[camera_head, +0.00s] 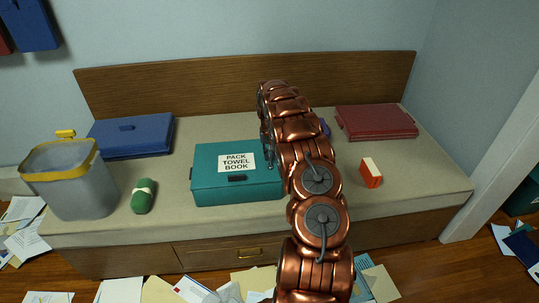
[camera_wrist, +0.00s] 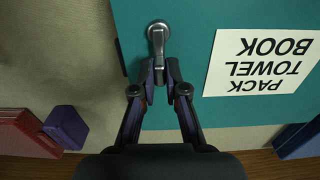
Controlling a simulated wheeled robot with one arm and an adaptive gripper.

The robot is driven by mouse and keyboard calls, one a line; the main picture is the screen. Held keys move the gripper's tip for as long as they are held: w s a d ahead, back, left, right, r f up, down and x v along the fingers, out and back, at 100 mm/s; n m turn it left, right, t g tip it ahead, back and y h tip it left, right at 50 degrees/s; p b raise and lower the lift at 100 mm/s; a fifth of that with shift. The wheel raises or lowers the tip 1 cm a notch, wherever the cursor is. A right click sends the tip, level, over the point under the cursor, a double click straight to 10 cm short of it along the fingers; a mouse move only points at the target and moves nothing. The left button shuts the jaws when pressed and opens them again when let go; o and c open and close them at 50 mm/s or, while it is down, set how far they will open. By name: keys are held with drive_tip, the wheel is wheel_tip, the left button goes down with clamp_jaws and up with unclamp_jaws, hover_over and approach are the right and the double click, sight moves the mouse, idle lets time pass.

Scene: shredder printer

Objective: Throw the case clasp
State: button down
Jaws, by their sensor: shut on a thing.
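The teal case (camera_head: 212,187) lies on the bench cushion, its lid down, with a white label (camera_head: 238,162) reading "PACK TOWEL BOOK". A dark handle (camera_head: 237,178) is on its front. In the wrist view the case (camera_wrist: 205,25) fills the upper right, and the silver clasp (camera_wrist: 157,36) sits near its left edge. My gripper (camera_wrist: 159,74) is shut on the lower end of the clasp, its fingertips close together there. In the head view my copper arm hides the clasp and the right part of the case.
On the bench are a blue case (camera_head: 130,136), a red case (camera_head: 376,122), a green roll (camera_head: 143,196) and an orange-and-white box (camera_head: 371,173). A grey bin (camera_head: 70,185) with a yellow rim stands at left. Papers litter the floor. A wooden backboard (camera_head: 200,85) runs behind.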

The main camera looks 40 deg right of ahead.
drive_tip(key=shift+f, duration=0.1)
drive_tip(key=m, duration=0.1)
drive_tip(key=m+b, duration=0.2)
drive_tip(key=shift+s+d, duration=0.25)
drive_tip(key=m, duration=0.2)
drive_tip(key=s+m+b, duration=0.1)
drive_tip(key=m+b, duration=0.1)
drive_tip(key=m, duration=0.1)
drive_tip(key=shift+s+d+m, duration=0.25)
drive_tip(key=shift+d+m, duration=0.05)
drive_tip(key=shift+d, duration=0.05)
drive_tip(key=m, duration=0.2)
drive_tip(key=s+m, duration=0.1)
drive_tip(key=m, duration=0.1)
drive_tip(key=shift+s+b, duration=0.1)
drive_tip(key=shift+b, duration=0.3)
drive_tip(key=shift+s+a+m, duration=0.1)
drive_tip(key=shift+s+m, duration=0.1)
drive_tip(key=shift+m, duration=0.65)
drive_tip(key=shift+s+a+m, duration=0.1)
drive_tip(key=shift+s+m, duration=0.15)
drive_tip(key=shift+m, duration=0.65)
drive_tip(key=shift+s+a+m, duration=0.1)
drive_tip(key=shift+s+m, duration=0.1)
drive_tip(key=shift+m, duration=0.65)
drive_tip(key=c, duration=1.2)
unclamp_jaws()
drive_tip(key=shift+r, duration=0.2)
